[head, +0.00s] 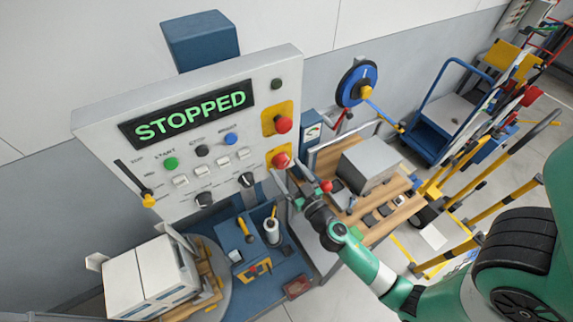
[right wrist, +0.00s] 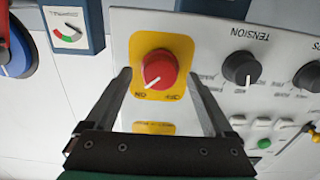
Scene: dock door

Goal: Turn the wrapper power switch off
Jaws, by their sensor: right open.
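The wrapper control panel (head: 205,130) stands at the left in the head view, its screen (head: 192,114) reading STOPPED in green. The power switch is a red rotary knob on a yellow plate at the panel's lower right (head: 281,160). In the right wrist view the knob (right wrist: 158,70) shows large, with its white pointer toward the lower left, near a small label that looks like ON. My right gripper (head: 288,182) is open, in front of the knob. Its fingers (right wrist: 160,76) lie either side of the knob with gaps visible; depth is unclear. My left gripper is out of view.
A red button (head: 283,124) on another yellow plate sits above the switch. A black tension knob (right wrist: 241,68) is close beside it in the wrist view. A gauge box (head: 312,128) and blue wheel (head: 357,83) are to the right. A wooden bench (head: 385,215) lies below.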

